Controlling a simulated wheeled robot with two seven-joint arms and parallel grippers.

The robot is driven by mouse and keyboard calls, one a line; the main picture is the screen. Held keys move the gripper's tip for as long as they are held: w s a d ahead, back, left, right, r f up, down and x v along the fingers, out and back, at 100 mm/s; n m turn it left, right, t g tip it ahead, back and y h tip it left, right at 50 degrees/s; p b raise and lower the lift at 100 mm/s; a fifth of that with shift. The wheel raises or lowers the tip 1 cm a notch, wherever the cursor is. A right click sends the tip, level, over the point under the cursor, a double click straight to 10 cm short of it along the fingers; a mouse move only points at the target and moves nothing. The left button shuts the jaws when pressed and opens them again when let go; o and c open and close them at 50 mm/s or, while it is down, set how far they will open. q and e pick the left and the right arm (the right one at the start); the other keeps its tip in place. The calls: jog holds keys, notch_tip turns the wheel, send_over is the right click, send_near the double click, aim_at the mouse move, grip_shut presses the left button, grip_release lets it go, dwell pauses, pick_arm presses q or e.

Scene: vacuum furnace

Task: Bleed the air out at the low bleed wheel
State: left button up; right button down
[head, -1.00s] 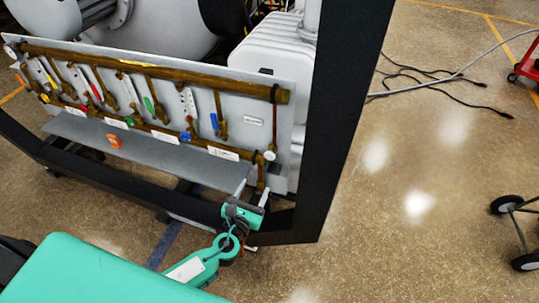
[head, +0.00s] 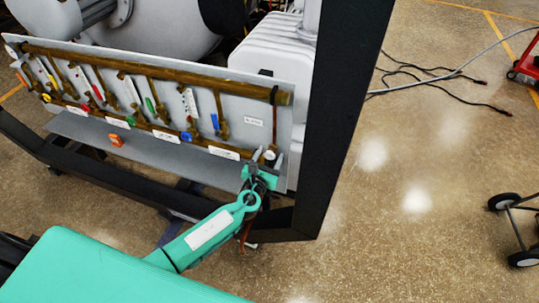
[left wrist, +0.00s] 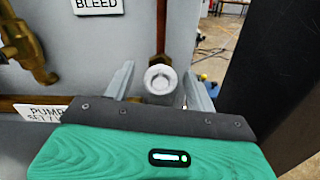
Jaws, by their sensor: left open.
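A pale round wheel (left wrist: 160,78) sits on a brass fitting at the lower right end of the panel, below a vertical copper pipe. In the left wrist view it lies between the two fingers, with a gap on each side. My left gripper (head: 267,158) is open and empty, its fingers pointing at the panel around this wheel. In the head view the wheel (head: 269,155) is small and partly hidden by the gripper. A label reading BLEED (left wrist: 97,5) is above left of it in the left wrist view. My right gripper is not in view.
The grey panel (head: 255,105) carries brass pipes and several valves with coloured handles. An orange item (head: 116,140) lies on the grey shelf (head: 160,152) below. A thick black frame post (head: 345,120) stands close right of the wheel. Open floor lies further right.

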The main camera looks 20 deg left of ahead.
pick_arm(q)
jog(key=shift+w, duration=0.15)
jog(key=c, duration=1)
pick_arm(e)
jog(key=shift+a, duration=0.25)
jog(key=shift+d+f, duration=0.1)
